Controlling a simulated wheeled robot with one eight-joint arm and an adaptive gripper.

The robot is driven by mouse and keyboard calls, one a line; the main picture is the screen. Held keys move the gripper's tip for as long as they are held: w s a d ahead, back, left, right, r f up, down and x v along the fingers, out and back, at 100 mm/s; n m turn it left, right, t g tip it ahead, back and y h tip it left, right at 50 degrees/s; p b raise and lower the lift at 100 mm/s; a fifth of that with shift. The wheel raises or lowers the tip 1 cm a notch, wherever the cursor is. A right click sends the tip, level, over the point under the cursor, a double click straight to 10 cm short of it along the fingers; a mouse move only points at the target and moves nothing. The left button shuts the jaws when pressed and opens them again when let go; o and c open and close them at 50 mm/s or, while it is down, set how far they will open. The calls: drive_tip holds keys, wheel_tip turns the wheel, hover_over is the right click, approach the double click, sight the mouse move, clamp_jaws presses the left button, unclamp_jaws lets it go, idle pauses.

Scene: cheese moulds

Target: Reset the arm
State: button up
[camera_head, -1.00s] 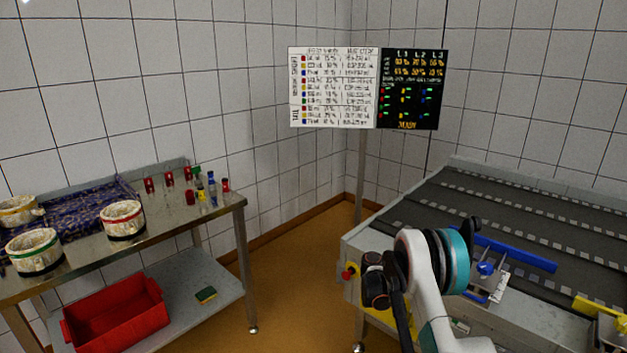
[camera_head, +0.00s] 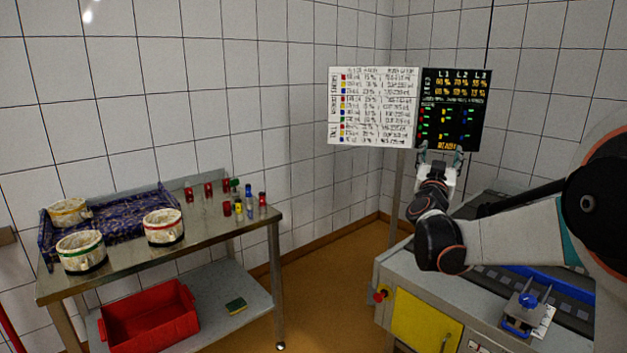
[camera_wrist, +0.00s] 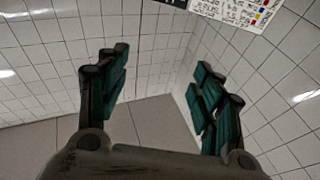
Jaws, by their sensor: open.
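My arm reaches in from the right of the head view, bent over the conveyor machine. My gripper (camera_head: 440,158) points upward in front of the lower part of the black display board. In the wrist view my gripper (camera_wrist: 157,90) shows two dark fingers with green pads spread wide apart, with nothing between them.
A steel table (camera_head: 235,232) at left bears several white moulds, a blue patterned tray (camera_head: 120,232) and small coloured bottles. A red bin (camera_head: 150,318) sits on its lower shelf. The conveyor machine (camera_head: 395,270) stands at right; orange floor lies between. A white chart (camera_head: 372,108) stands behind.

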drive_tip(key=s+a+f+n+g+y, duration=0.25)
drive_tip(key=s+a+y, duration=0.25)
drive_tip(key=s+a, duration=0.25)
drive_tip(key=s+a+f+n+g+y, duration=0.1)
drive_tip(key=s+a+n+y, duration=0.4)
drive_tip(key=s, duration=0.4)
drive_tip(key=s+f+g, duration=0.3)
drive_tip(key=s+f, duration=0.3)
drive_tip(key=s, duration=0.3)
drive_tip(key=s+f+m+g, duration=0.1)
drive_tip(key=s+f+g, duration=0.2)
drive_tip(key=s+f, duration=0.3)
drive_tip(key=s+f+m+g+h, duration=0.1)
drive_tip(key=s+f+g, duration=0.2)
drive_tip(key=s, duration=1)
wheel_tip(320, 180, down, 4)
drive_tip(key=shift+a+r, duration=0.1)
drive_tip(key=shift+a, duration=0.25)
